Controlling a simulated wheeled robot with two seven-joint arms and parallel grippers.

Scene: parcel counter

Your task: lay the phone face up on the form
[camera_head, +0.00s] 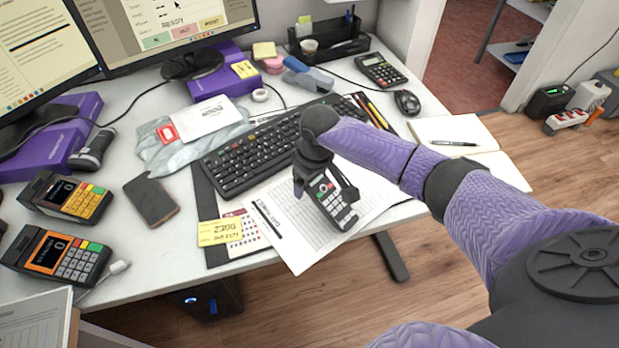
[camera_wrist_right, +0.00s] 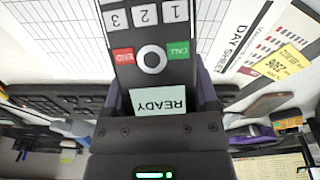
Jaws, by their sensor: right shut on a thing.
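The phone (camera_head: 332,203) is a dark keypad handset with a small screen and red and green keys. My right gripper (camera_head: 325,186) is shut on it near its screen end. The phone is tilted over the form (camera_head: 283,222), its keypad side facing up toward the head camera. I cannot tell whether its lower end touches the paper. In the right wrist view, the phone (camera_wrist_right: 152,52) sits between the fingers, its screen reading READY and its keys showing. The form, headed DAY SHEET, shows behind it (camera_wrist_right: 225,30). My left gripper is not in view.
A keyboard (camera_head: 250,150) lies behind the form. A yellow note (camera_head: 220,231) lies at the form's left. A dark smartphone (camera_head: 151,199) and two card terminals (camera_head: 62,196) (camera_head: 55,256) are further left. An open notebook (camera_head: 480,135) with a pen lies at the right.

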